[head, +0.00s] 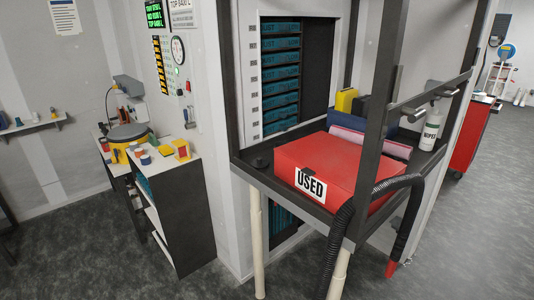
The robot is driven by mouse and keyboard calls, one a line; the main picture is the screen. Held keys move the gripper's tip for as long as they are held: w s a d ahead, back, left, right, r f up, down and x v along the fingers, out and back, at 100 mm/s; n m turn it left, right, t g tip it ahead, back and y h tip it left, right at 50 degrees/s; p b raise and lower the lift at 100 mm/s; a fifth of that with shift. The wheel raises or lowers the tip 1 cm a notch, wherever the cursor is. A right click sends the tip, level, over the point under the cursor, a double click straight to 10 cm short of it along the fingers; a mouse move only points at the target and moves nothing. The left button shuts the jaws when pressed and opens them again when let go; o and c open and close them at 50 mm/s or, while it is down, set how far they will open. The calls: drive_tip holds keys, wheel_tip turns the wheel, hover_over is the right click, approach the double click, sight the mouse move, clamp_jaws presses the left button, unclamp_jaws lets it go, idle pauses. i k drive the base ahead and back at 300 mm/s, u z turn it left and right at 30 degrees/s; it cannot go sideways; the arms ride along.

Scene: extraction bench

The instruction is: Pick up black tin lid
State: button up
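A small round black object (261,163) lies on the dark bench top (258,176) near its left corner, to the left of the red box. It looks like the black tin lid, but it is too small to be sure. The red box (335,165) carries a white label reading "USED" and sits in the middle of the bench. My gripper does not show in the head view.
A dark upright post (375,130) stands at the bench's front right. A black ribbed hose (345,225) with a red end hangs there. A white wipes bottle (430,130) stands at the right. A cluttered side table (185,165) is at left. Grey floor (80,250) is open at front left.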

sight(259, 162)
drive_tip(key=u, duration=0.1)
drive_tip(key=i, duration=1)
drive_tip(key=z, duration=0.1)
